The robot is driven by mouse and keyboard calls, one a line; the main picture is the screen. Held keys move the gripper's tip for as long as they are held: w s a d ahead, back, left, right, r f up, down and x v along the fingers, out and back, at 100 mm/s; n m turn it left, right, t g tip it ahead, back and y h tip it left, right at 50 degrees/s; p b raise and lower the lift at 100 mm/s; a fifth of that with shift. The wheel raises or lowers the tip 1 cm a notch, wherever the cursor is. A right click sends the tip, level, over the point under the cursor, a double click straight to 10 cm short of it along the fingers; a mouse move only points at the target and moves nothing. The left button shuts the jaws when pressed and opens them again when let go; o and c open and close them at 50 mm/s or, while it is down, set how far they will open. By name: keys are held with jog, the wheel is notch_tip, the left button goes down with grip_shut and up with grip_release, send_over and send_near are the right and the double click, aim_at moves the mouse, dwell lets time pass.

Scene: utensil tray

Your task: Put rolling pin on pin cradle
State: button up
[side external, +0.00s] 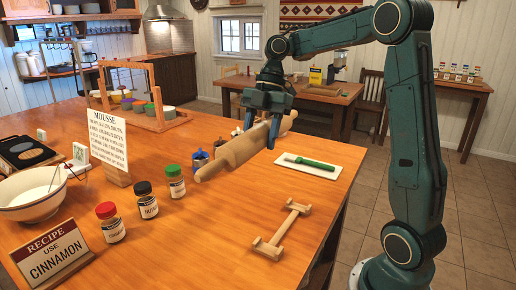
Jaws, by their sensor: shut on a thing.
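A pale wooden rolling pin (240,148) is held in the air above the table, running from lower left to upper right and tilted in the picture. My gripper (268,118) points down and is shut on the pin, right of its middle. The fingers cover part of the pin there. The wooden pin cradle (284,228) stands on the table at the front right, two end supports joined by a bar. It is empty. The pin is apart from the cradle, above and to the left of it in the picture.
A white board with a green-handled utensil (312,163) lies behind the cradle. Spice jars with red (110,222), black (146,199) and green (175,181) lids stand left. A Mousse sign (108,140), a Cinnamon sign (52,253) and a bowl (30,195) are farther left. Table around the cradle is clear.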

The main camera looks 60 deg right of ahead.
jog(key=r, duration=0.1)
send_over(283, 229)
jog(key=d, duration=0.2)
jog(key=shift+a, duration=0.25)
jog(key=shift+f, duration=0.2)
jog(key=shift+f, duration=9.85)
jog(key=shift+f, duration=0.5)
jog(key=o, duration=1.4)
jog(key=shift+c, duration=0.2)
jog(key=shift+r, duration=0.2)
